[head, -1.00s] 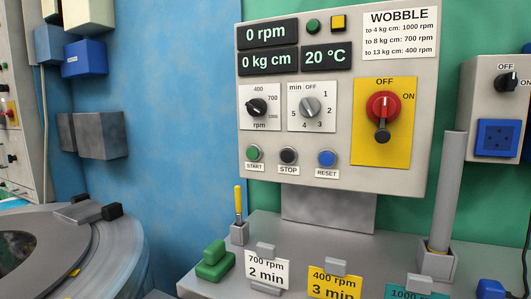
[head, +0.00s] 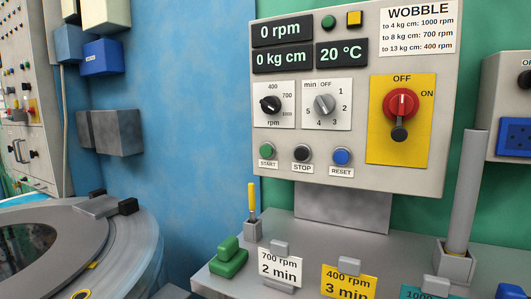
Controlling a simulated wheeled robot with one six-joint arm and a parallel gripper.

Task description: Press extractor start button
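The green START button (head: 266,151) sits at the lower left of the grey control panel (head: 225,1), above its START label. The black STOP button (head: 302,153) and the blue RESET button (head: 342,156) are to its right. The displays read 0 rpm (head: 283,31), 0 kg cm (head: 283,58) and 20 °C (head: 342,55). The red main switch (head: 401,104) is on a yellow plate, its black handle hanging down. The rpm knob (head: 270,105) and the minute timer knob (head: 324,104) are above the buttons. My gripper is not in view.
A round drum machine with a dark lid window (head: 25,248) stands at the lower left. On the ledge below the panel are a green block (head: 229,258), a yellow-handled tool (head: 252,202), several setting cards (head: 279,268) and a grey upright tube (head: 465,190). The space before the panel looks clear.

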